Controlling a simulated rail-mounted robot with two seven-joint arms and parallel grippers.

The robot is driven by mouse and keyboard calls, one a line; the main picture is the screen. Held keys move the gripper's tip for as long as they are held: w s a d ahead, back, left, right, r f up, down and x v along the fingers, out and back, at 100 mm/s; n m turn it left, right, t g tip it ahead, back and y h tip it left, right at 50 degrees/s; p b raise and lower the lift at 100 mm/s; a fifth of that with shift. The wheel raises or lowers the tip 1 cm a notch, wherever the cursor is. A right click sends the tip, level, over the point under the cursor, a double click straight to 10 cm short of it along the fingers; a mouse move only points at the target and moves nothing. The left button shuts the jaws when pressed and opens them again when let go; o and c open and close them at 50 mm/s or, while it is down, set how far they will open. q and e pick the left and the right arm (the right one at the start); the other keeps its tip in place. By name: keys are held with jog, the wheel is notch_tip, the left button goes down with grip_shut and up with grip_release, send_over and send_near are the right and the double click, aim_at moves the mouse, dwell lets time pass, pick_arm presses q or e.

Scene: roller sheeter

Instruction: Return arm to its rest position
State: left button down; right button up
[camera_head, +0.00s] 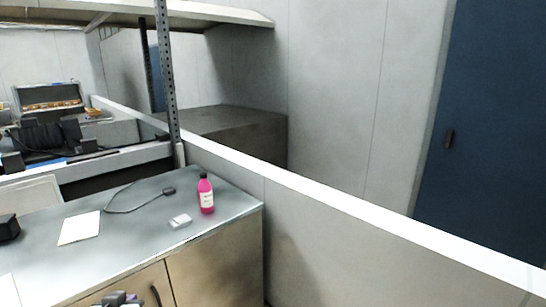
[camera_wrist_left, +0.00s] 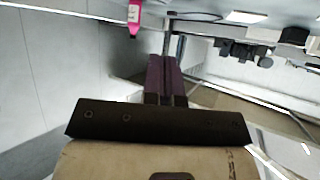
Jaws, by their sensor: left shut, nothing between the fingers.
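Most of the left arm is outside the head view. My right gripper shows in neither view.
A pink bottle (camera_head: 206,194), a small white block (camera_head: 180,221), a cable (camera_head: 135,208) and a white sheet (camera_head: 79,228) are on the grey counter (camera_head: 130,252). A low white-topped wall (camera_head: 345,209) runs right. A perforated metal post (camera_head: 167,75) stands behind the counter.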

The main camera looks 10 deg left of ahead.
pick_arm(q)
jog(key=s+d+f+m+g+h, duration=0.1)
jog(key=s+d+f+m+g, duration=0.2)
jog(key=s+f, duration=0.7)
jog(key=s+d+f+g+h, duration=0.1)
jog(key=s+d+f+g, duration=0.1)
jog(key=s+d+f, duration=0.65)
jog(key=s+d+f+m+g+h, duration=0.25)
jog(key=s+f, duration=0.65)
jog(key=s, duration=0.6)
notch_tip(320, 180, up, 36)
jog(key=p, duration=3.6)
jog(key=shift+w+a+n+y, duration=0.3)
jog(key=shift+w+n+y, duration=0.05)
jog(key=shift+y, duration=0.1)
jog(key=shift+r+g, duration=0.1)
jog(key=shift+g, duration=0.15)
